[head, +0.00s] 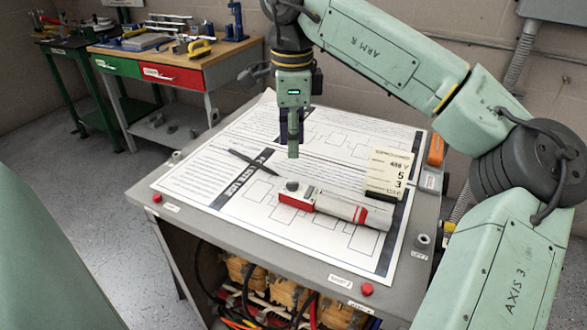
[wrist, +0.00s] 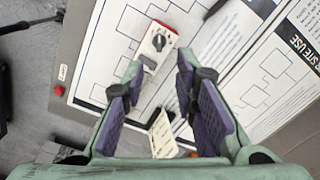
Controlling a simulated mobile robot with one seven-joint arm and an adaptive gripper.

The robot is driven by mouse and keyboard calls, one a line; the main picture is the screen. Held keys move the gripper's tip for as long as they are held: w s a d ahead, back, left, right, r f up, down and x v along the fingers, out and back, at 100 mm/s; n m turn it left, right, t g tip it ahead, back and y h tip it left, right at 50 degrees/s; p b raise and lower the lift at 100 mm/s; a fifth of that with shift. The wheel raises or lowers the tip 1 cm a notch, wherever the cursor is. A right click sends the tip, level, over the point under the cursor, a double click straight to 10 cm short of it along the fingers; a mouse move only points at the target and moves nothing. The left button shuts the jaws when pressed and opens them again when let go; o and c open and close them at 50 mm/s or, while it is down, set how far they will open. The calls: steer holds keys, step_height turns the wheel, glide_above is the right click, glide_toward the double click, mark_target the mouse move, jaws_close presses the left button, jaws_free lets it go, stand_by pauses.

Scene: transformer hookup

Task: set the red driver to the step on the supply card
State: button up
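The red driver (head: 335,207) lies on the printed sheet on the table in the head view. It has a red and white head with a dark dial and a pale grey handle with red bands. In the wrist view its dial head (wrist: 156,44) shows just beyond the fingertips; the rest is largely hidden. The cream supply card (head: 389,173) stands at the sheet's right side, with a large 5 and 3 readable. It also shows between the fingers in the wrist view (wrist: 162,136). My gripper (head: 292,152) hangs above the sheet, open and empty, its purple-padded fingers (wrist: 157,68) apart.
A dark pen (head: 253,162) lies on the sheet left of the driver. An orange object (head: 436,150) is at the table's right edge. Red buttons (head: 367,289) sit at the table's front corners. A workbench (head: 180,55) with tools stands behind.

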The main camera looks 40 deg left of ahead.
mark_target(292, 183)
step_height(292, 183, down, 9)
steer(key=shift+f+p, duration=0.1)
steer(key=shift+p, duration=0.65)
steer(key=shift+c, duration=0.2)
jaws_close()
